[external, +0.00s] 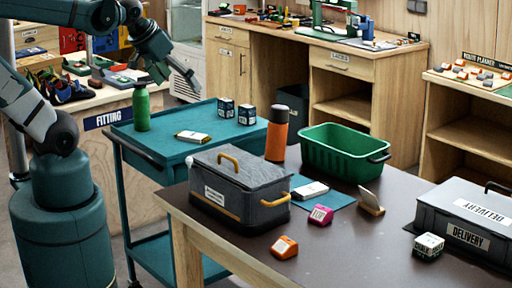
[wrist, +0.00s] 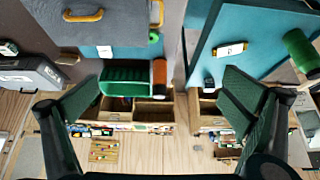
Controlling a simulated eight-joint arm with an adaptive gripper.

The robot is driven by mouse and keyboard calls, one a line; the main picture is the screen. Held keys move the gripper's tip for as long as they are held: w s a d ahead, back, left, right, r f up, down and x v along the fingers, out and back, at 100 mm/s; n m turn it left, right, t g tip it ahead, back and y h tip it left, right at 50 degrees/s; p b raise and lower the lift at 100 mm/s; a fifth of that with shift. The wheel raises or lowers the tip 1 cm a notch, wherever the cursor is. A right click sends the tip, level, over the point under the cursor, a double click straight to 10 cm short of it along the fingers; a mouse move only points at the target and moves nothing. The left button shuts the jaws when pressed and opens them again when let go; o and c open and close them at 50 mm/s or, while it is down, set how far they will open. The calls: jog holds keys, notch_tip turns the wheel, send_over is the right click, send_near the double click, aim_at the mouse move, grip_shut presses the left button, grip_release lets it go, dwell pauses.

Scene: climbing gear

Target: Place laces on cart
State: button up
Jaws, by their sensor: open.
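The teal cart (external: 165,152) stands left of the dark table. On its top are a green bottle (external: 141,106), a white flat device (external: 193,137) and two small dark boxes (external: 236,112). No thing is clearly readable as laces; small packs on the table are an orange one (external: 284,247), a pink one (external: 320,214) and a white-green one (external: 428,246). My gripper (external: 188,78) is open and empty, raised above the cart's far left side. In the wrist view its fingers (wrist: 162,80) are spread, with the cart (wrist: 222,72) beyond at upper right.
A fitting counter (external: 105,95) with shoes is at left. The cart's front top is clear.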

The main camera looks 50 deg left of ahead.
jog(key=shift+s+d, duration=0.45)
jog(key=shift+s, duration=0.2)
